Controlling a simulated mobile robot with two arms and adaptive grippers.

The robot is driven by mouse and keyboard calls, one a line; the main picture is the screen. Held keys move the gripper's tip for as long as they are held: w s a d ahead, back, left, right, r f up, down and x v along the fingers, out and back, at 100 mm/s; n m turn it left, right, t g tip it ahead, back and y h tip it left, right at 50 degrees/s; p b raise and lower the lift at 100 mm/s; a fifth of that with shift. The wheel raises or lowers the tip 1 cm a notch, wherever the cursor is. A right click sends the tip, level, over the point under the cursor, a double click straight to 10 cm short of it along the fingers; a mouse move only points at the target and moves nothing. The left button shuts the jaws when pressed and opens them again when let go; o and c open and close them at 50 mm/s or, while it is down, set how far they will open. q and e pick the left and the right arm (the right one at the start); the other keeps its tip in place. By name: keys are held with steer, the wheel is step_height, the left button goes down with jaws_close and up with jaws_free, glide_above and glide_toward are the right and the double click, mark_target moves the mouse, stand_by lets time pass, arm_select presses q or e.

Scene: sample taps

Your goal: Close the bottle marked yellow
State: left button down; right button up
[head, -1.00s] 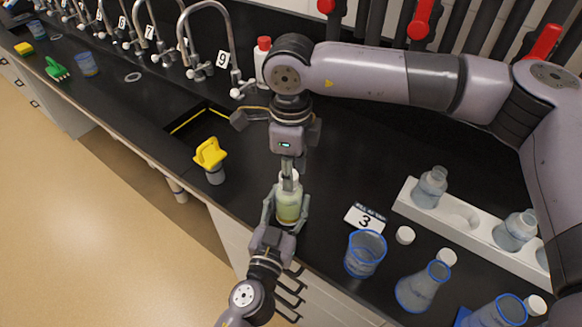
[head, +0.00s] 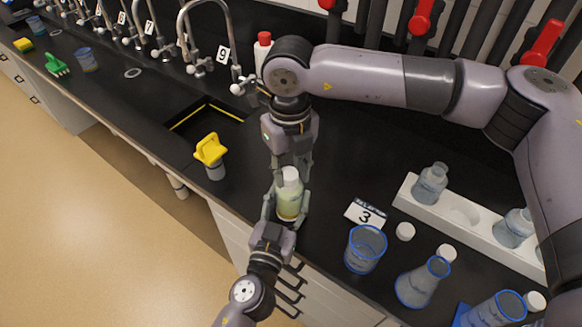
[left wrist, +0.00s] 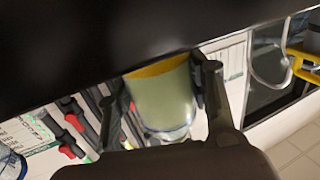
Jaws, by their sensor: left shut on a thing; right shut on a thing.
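The bottle (head: 289,203) stands upright with pale green liquid and a small yellow mark low on its side. In the left wrist view the bottle (left wrist: 165,98) shows a yellow end between my left fingers. My left gripper (head: 287,208) is shut on the bottle's body from the front. A white cap (head: 290,174) sits at the top of the bottle, in line with its neck; whether it is fully seated I cannot tell. My right gripper (head: 290,167) points down from above, shut on the cap, and its fingers partly hide it.
A sign marked 3 (head: 366,214), a blue-rimmed beaker (head: 365,249), a flask (head: 420,283) and loose white caps (head: 405,231) stand to the right. A white rack (head: 470,232) holds bottles. A yellow-topped object (head: 210,152) stands left, by the sink (head: 207,122).

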steer(key=m, duration=0.5)
steer(key=shift+a+m, duration=0.15)
steer(key=shift+m, duration=0.25)
steer(key=m, duration=0.5)
steer(key=shift+m, duration=0.3)
steer(key=m, duration=0.5)
steer(key=shift+w+a+m, duration=0.1)
steer(key=shift+a+m, duration=0.05)
steer(key=shift+m, duration=0.25)
steer(key=m, duration=0.6)
steer(key=shift+w, duration=0.15)
steer(key=o, duration=0.7)
